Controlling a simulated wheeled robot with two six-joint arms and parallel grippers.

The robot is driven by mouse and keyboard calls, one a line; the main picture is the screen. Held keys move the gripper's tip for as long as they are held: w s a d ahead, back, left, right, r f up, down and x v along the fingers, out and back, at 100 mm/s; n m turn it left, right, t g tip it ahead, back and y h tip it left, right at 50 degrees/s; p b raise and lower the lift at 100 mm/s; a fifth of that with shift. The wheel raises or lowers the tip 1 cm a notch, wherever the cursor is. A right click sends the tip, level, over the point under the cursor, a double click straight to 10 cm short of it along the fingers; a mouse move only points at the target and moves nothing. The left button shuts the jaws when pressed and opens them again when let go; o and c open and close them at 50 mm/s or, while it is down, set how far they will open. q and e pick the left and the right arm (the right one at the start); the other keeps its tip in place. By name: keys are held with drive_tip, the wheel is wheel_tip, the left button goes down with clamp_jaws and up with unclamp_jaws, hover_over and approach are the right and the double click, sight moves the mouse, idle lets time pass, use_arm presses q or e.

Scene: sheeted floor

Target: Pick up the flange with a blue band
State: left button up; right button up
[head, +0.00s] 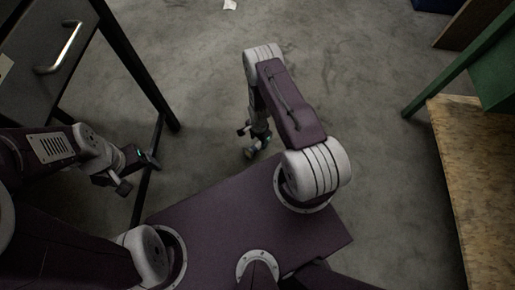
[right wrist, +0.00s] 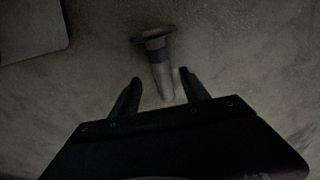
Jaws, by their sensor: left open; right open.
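The flange (right wrist: 165,80) shows in the right wrist view as a pale tube with a dark blue band and a wider brownish plate at its far end. It is over the floor, but I cannot tell whether it stands or lies. My right gripper (right wrist: 157,90) is open, with its two dark fingers on either side of the tube's near end and a gap visible on each side. In the head view, my right gripper (head: 255,142) points down at the floor, and the flange cannot be made out there. My left gripper (head: 138,172) is open and empty at the left.
A dark cabinet (head: 30,75) with a metal handle and black frame legs stands at the left. A wooden board (head: 475,180) with a green frame (head: 450,75) is at the right. A paper scrap (head: 230,4) lies at the top. The middle floor is clear.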

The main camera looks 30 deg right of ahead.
sight(257, 145)
drive_tip(key=shift+f, duration=0.25)
drive_tip(key=f+b, duration=0.4)
drive_tip(key=f, duration=0.1)
drive_tip(key=shift+a+f+b, duration=0.2)
drive_tip(key=shift+a+b, duration=0.05)
drive_tip(key=shift+b, duration=0.15)
drive_tip(key=shift+r, duration=0.2)
use_arm(q)
wheel_tip(257, 145, down, 5)
use_arm(e)
clamp_jaws()
